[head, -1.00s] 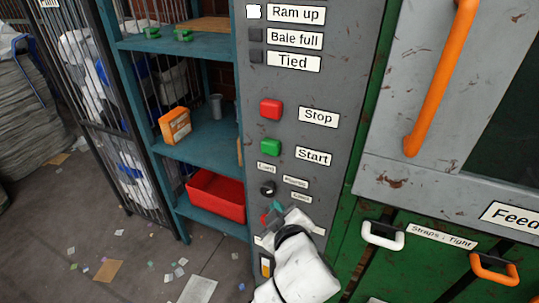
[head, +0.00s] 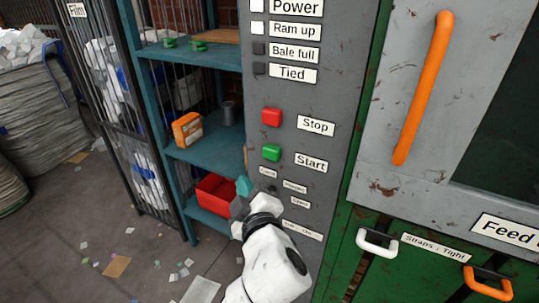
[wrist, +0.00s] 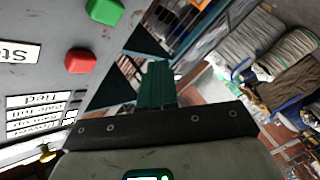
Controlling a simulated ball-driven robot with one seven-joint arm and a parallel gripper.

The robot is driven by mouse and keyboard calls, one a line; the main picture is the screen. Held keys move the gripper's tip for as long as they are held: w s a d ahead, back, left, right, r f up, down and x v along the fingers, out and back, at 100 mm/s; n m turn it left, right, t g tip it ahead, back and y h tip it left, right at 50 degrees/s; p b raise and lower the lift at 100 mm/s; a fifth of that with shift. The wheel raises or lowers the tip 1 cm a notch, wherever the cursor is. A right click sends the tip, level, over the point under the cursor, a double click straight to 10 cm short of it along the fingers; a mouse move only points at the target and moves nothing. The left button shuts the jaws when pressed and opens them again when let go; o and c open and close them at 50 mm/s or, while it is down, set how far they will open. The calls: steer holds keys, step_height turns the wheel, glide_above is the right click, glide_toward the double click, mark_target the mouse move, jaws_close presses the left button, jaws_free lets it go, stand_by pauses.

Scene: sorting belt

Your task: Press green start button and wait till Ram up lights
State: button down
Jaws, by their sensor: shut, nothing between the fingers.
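The green start button (head: 271,153) is on the grey control panel (head: 330,80), left of its Start label (head: 311,162). It also shows at the top of the wrist view (wrist: 104,12). The Ram up lamp (head: 257,28) is white, like the Power lamp (head: 257,5) above it; the Bale full and Tied lamps are dark. My gripper (head: 243,187) is shut and empty, below and left of the green button in the picture and apart from it. Its teal fingers (wrist: 157,85) show in the wrist view. It hides part of the lower panel, including the selector knob.
The red stop button (head: 271,117) sits just above the green one. A teal shelf (head: 205,150) with an orange box (head: 187,129) and a red bin (head: 212,195) stands left. An orange door handle (head: 423,85) is to the right.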

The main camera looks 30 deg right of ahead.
mark_target(272, 153)
steer(key=w+d+p, duration=0.2)
steer(key=w+d, duration=0.2)
steer(key=d, duration=0.2)
steer(key=shift+w+d, duration=0.3)
steer(key=shift+w, duration=0.1)
steer(key=shift+w+d, duration=0.1)
stand_by(1.8)
steer(key=shift+w+d+p, duration=0.15)
steer(key=shift+d+p, duration=0.1)
steer(key=shift+p, duration=0.05)
